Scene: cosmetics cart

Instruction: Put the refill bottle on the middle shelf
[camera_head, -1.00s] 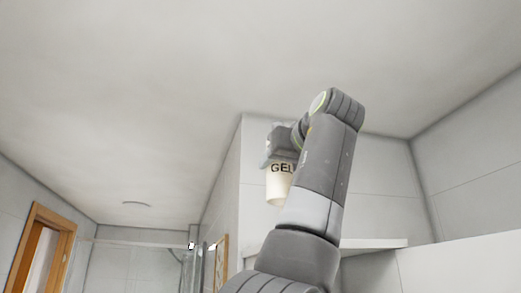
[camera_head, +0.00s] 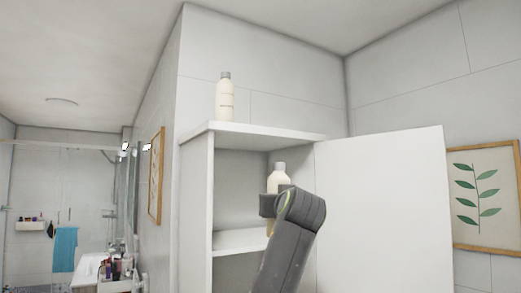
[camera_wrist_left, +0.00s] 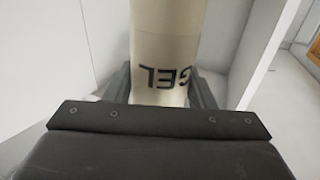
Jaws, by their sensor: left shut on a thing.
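My left gripper (camera_head: 268,204) is shut around the refill bottle (camera_head: 279,181), a cream bottle with a grey cap. In the head view its cap and shoulders show above the gripper, and a little of its body shows below. It looks upright, at the cabinet's upper opening; how far inside it is, I cannot tell. In the left wrist view the bottle (camera_wrist_left: 167,35) stands between the fingers (camera_wrist_left: 165,92), with the letters GEL upside down. The middle shelf (camera_head: 236,241) lies lower, partly hidden by my arm. My right gripper is not in view.
Another cream bottle (camera_head: 225,98) stands on the cabinet's top board (camera_head: 262,130). The open white door (camera_head: 385,215) stands to the right of the opening. The shelf's left part looks clear. A sink counter (camera_head: 88,268) with several items is far left.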

